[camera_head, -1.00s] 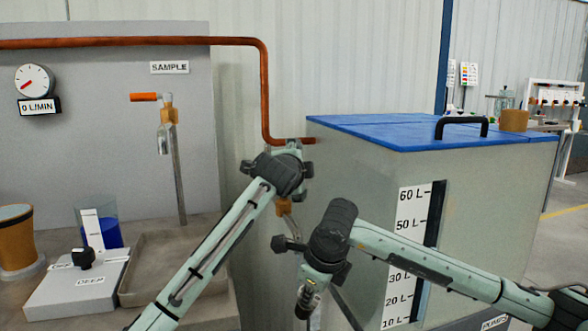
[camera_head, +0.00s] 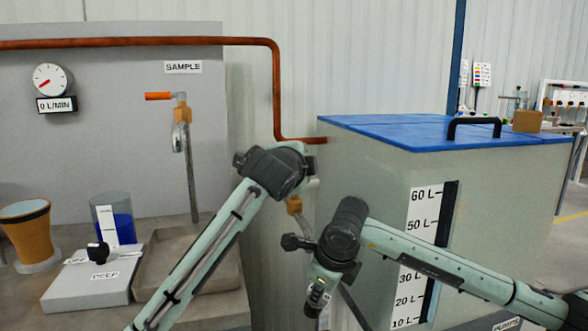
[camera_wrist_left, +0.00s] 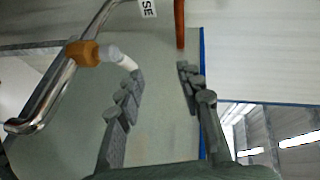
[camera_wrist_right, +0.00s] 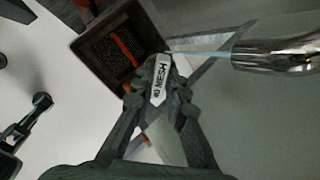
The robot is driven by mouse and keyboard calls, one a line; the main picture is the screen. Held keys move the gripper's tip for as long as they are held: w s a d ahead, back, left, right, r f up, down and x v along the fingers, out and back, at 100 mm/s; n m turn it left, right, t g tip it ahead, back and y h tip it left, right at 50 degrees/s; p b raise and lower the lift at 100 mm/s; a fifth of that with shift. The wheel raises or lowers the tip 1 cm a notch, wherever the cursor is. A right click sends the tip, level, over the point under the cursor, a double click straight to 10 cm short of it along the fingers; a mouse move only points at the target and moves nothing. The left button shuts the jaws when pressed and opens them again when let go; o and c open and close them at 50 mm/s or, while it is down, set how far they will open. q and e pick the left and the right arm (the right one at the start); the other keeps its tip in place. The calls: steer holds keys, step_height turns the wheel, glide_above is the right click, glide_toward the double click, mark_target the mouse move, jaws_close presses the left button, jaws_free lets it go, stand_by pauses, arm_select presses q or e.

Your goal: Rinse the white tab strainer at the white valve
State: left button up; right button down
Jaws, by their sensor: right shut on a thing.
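The white valve has a brass-coloured body (camera_head: 294,205) and a white handle (camera_head: 313,183), low beside the tank. In the left wrist view its white handle (camera_wrist_left: 122,60) lies by the left fingertip. My left gripper (camera_wrist_left: 160,75) is open there; I cannot tell whether it touches the handle. My right gripper (camera_wrist_right: 158,88) is shut on the strainer's white tab (camera_wrist_right: 160,82), marked 40 MESH. A metal spout (camera_wrist_right: 278,50) is beside it, with a thin pale stream, apparently water, running towards the tab. The strainer's body is hard to make out.
A dark square box (camera_wrist_right: 92,48) with a grid inside lies beyond the tab. A tap with an orange handle (camera_head: 158,96) stands under SAMPLE. The blue-lidded tank (camera_head: 400,133) blocks the right. A tray (camera_head: 150,285) and a switch box (camera_head: 95,278) are at left.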

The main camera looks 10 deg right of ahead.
arm_select(q)
steer(key=f+v, duration=0.1)
steer(key=v, duration=0.5)
steer(key=shift+s+a+r, duration=0.15)
stand_by(0.3)
stand_by(0.4)
steer(key=g+h, duration=0.3)
steer(key=h, duration=0.1)
glide_toward(310, 184)
steer(key=shift+n, duration=0.4)
steer(key=x, duration=1.1)
steer(key=shift+w+a, duration=0.1)
steer(key=shift+w, duration=0.2)
steer(key=shift+c, duration=0.2)
jaws_close()
